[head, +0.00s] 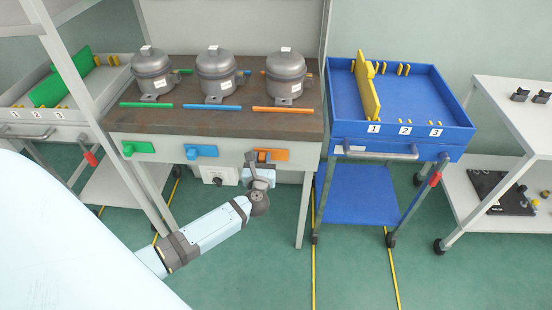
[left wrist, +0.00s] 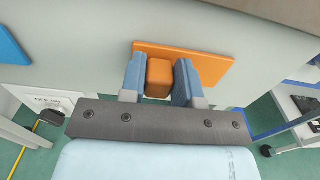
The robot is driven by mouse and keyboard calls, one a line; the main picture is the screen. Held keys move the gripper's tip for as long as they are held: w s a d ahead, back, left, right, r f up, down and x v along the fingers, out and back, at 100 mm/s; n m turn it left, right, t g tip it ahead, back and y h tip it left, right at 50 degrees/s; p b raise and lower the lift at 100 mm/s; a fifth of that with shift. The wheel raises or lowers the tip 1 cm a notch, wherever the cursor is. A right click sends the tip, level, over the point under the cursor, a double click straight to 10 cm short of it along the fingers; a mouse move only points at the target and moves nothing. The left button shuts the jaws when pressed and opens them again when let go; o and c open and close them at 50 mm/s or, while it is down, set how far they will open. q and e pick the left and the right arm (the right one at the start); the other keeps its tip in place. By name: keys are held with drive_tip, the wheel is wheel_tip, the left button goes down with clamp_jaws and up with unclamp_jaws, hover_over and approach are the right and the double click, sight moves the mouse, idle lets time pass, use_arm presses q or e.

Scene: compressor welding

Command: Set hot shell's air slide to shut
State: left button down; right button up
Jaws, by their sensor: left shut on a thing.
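Three air slides sit on the front face of the bench: a green slide (head: 140,148), a blue slide (head: 203,151) and an orange slide (head: 278,155). Three grey compressor shells stand on the bench top: left (head: 152,68), middle (head: 216,70) and right (head: 286,72); I cannot tell from their look which is hot. My left gripper (head: 254,160) is at the orange slide. In the left wrist view its blue fingers are shut on the slide's orange knob (left wrist: 159,78), with the orange plate (left wrist: 210,62) behind. My right gripper is out of view.
The brown bench top (head: 215,121) carries green, blue and orange strips before the shells. A white box with a black knob (head: 218,177) hangs below the slides. A blue tray cart (head: 400,115) stands right, and a rack post (head: 85,85) left.

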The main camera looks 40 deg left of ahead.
use_arm(q)
drive_tip(key=shift+s+a, duration=0.15)
drive_tip(key=shift+a, duration=0.2)
drive_tip(key=c, duration=1.1)
unclamp_jaws()
drive_tip(key=shift+a, duration=0.1)
drive_tip(key=shift+c, duration=0.2)
drive_tip(key=o, duration=0.3)
drive_tip(key=shift+s, duration=0.15)
drive_tip(key=shift+s, duration=0.1)
drive_tip(key=v, duration=1.3)
drive_tip(key=shift+s, duration=0.3)
